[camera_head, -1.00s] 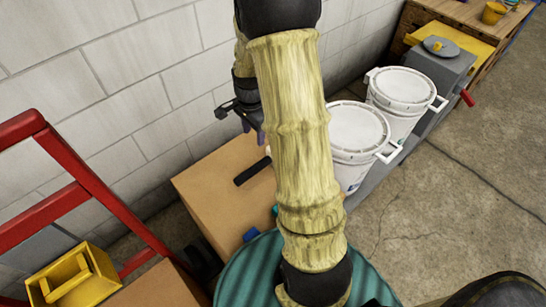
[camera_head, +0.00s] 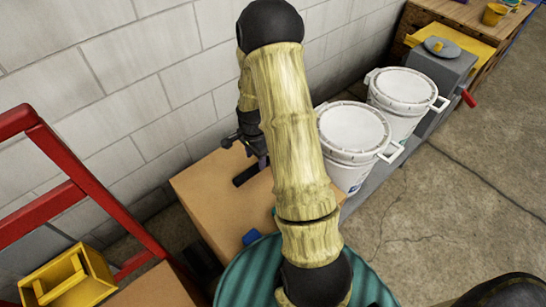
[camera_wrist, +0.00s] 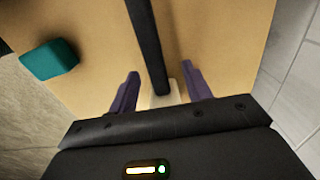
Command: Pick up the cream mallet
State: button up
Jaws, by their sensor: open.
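The mallet lies on top of a cardboard box (camera_head: 213,190). Its black handle (camera_head: 246,175) shows in the head view, while its head is hidden behind my arm and gripper. In the wrist view the black handle (camera_wrist: 147,40) runs down to a pale cream head (camera_wrist: 163,96) close to my palm. My gripper (camera_head: 262,160) is low over the box at the mallet. In the wrist view my gripper (camera_wrist: 160,72) is open, with one purple finger on each side of the mallet. I cannot tell whether either finger touches it.
A teal block (camera_wrist: 50,60) lies on the box beside the mallet. A blue piece (camera_head: 251,237) is near the box's front edge. White lidded buckets (camera_head: 355,130) stand right of the box, a block wall (camera_head: 130,90) behind, a red frame (camera_head: 75,195) left.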

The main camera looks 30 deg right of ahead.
jog(key=shift+s+d+f+b, duration=0.1)
jog(key=shift+s+f+b, duration=0.1)
jog(key=shift+f, duration=1.15)
jog(key=shift+s+d+f+b, duration=0.1)
jog(key=shift+f+b, duration=0.1)
jog(key=shift+f, duration=1.1)
jog(key=shift+r, duration=0.1)
grip_shut()
